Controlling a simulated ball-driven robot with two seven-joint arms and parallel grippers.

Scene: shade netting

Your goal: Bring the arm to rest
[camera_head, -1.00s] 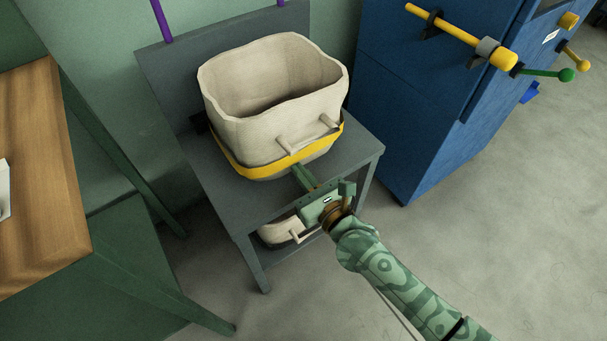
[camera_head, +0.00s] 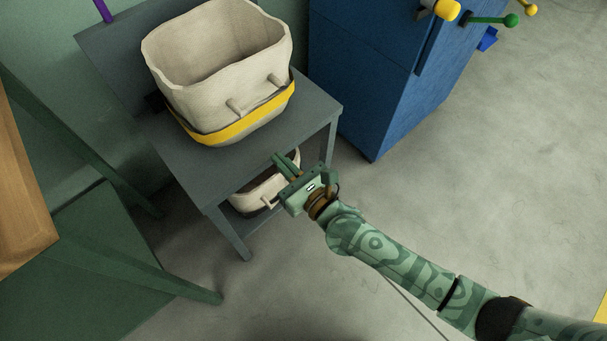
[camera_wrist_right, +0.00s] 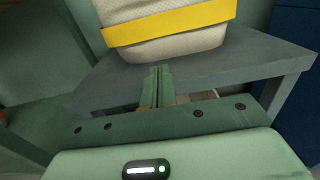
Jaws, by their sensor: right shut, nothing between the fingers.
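My right gripper (camera_head: 286,161) is green and shut, with nothing between its fingers. In the head view it hangs in front of the grey shelf's front edge, apart from the cream basket (camera_head: 205,95) on top. In the right wrist view the closed fingers (camera_wrist_right: 157,88) point toward the grey shelf top (camera_wrist_right: 240,62) and the basket's yellow band (camera_wrist_right: 170,22). My right arm (camera_head: 385,255) reaches in from the lower right. My left gripper is not in view.
The grey shelf (camera_head: 310,107) also holds a second cream basket (camera_head: 262,192) on its lower level. A blue cabinet (camera_head: 375,85) with protruding handles stands at right. A wooden-topped table (camera_head: 22,200) is at left. The floor (camera_head: 480,180) on the right is clear.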

